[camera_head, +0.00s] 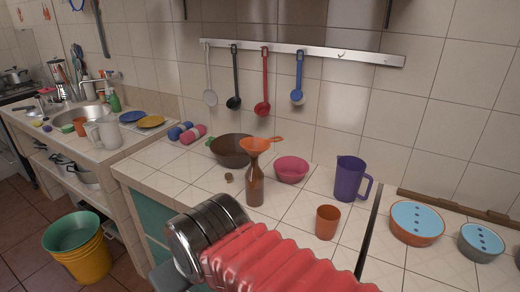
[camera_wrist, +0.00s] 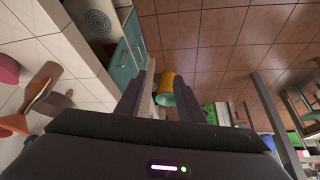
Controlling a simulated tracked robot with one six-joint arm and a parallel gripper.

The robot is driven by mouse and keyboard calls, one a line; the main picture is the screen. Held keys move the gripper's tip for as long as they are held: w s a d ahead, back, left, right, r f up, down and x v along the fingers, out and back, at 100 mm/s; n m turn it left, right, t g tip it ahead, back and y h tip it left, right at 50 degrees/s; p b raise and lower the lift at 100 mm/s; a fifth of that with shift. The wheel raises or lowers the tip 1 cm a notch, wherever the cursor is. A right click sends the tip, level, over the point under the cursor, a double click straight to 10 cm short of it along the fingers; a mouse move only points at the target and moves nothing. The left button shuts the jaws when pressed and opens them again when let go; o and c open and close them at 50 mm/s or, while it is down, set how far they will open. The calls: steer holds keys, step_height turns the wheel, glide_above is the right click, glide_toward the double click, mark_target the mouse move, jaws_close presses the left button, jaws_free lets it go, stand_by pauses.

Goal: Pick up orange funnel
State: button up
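The orange funnel (camera_head: 256,146) sits upright in the neck of a brown bottle (camera_head: 255,188) on the tiled counter. Its handle points right. In the wrist view, an orange piece that looks like the funnel (camera_wrist: 14,124) is at the far left edge, partly cut off, near the brown bottle (camera_wrist: 41,82). My gripper (camera_wrist: 160,88) is open and empty, its two dark fingers apart, facing the floor beyond the counter edge. The funnel is well to the left of the fingers. In the head view my red-sleeved arm is in front, and the fingers are not visible.
A brown pan (camera_head: 229,150) stands behind the bottle, left of a pink bowl (camera_head: 291,169). An orange cup (camera_head: 327,221) and a purple jug (camera_head: 350,180) stand to the right. Utensils hang from a wall rail (camera_head: 330,52). Stacked buckets (camera_head: 88,258) stand on the floor.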

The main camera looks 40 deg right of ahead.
steer(key=w+d+r+m+t+y, duration=0.1)
steer(key=w+d+r+m+y, duration=0.1)
steer(key=w+d, duration=0.55)
steer(key=w+d+r+m+t+y, duration=0.1)
steer(key=w+d+m+y, duration=0.3)
steer(key=d, duration=0.6)
steer(key=s+d+r+t+h, duration=0.1)
steer(key=d+r+t+h, duration=0.1)
steer(key=d, duration=1.1)
steer(key=s+d+r+m+t+h, duration=0.1)
steer(key=d+t, duration=0.4)
steer(key=d, duration=0.8)
steer(key=shift+d+r+h, duration=0.15)
steer(key=shift+r+h, duration=0.25)
steer(key=shift+h, duration=0.1)
steer(key=x, duration=0.8)
steer(key=shift+w, duration=0.3)
